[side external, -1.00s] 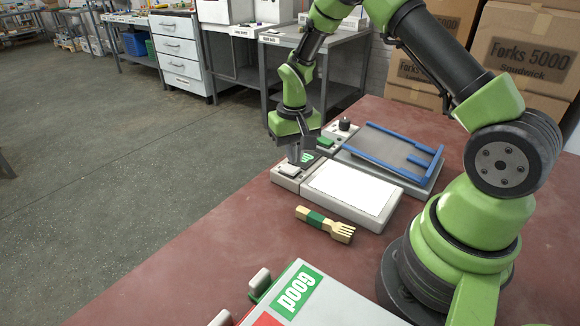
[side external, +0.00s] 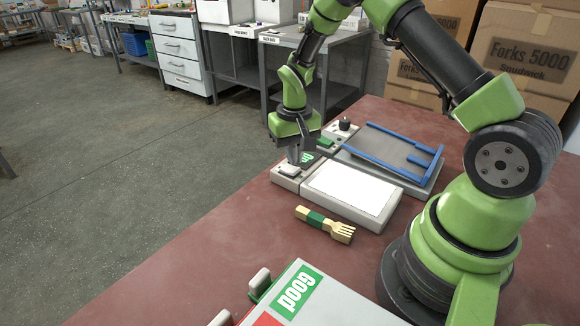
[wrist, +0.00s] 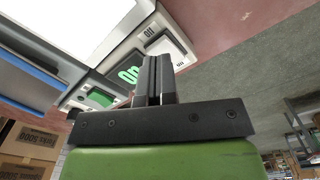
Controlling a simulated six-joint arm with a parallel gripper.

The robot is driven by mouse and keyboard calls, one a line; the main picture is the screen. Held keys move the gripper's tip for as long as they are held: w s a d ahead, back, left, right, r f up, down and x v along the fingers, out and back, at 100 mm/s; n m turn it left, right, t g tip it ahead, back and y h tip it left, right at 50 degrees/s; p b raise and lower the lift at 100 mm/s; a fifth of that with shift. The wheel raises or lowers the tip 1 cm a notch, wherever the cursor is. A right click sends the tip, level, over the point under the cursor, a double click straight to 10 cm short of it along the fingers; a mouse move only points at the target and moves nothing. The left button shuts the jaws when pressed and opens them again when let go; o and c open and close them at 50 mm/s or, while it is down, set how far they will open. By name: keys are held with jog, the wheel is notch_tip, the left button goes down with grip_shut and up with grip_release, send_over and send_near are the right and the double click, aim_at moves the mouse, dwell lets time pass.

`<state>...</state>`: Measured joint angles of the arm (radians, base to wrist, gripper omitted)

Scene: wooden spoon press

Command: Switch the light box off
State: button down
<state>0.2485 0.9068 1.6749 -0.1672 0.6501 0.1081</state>
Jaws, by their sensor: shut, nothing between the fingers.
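The light box (side external: 352,190) lies on the red table with its white panel bright. In the wrist view its lit panel (wrist: 75,25) fills the upper left. At its left end are a pale rocker switch (side external: 288,170) and a dark display with green lettering, which reads "ON" in the wrist view (wrist: 130,73). My gripper (side external: 295,157) is shut and empty, pointing down over the switch end of the box. In the wrist view its fingers (wrist: 153,75) cover part of the switch (wrist: 173,48) area; I cannot tell whether they touch it.
A wooden fork with a green band (side external: 325,224) lies in front of the light box. Behind the box is a grey device with a blue frame (side external: 400,150), with a green button and a dark knob (side external: 344,124) beside it. A box marked "Good" (side external: 297,290) stands at the front.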

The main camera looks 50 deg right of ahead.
jog(key=shift+f, duration=1.1)
dwell(0.3)
jog(key=shift+r, duration=3.55)
jog(key=shift+a+r, duration=0.1)
jog(key=shift+r, duration=0.2)
notch_tip(320, 180, up, 8)
jog(key=t, duration=0.2)
send_over(294, 170)
jog(key=s+a, duration=0.2)
jog(key=a, duration=0.1)
jog(key=s+a+r+n+t, duration=0.1)
jog(key=s+a+r+t, duration=0.3)
jog(key=s+r, duration=0.45)
jog(key=s+a+r+n+t+y, duration=0.1)
jog(key=s+a, duration=0.3)
jog(key=s, duration=0.4)
jog(key=shift+s+r+y, duration=0.3)
jog(key=shift+r+y, duration=0.2)
jog(key=shift+r, duration=0.3)
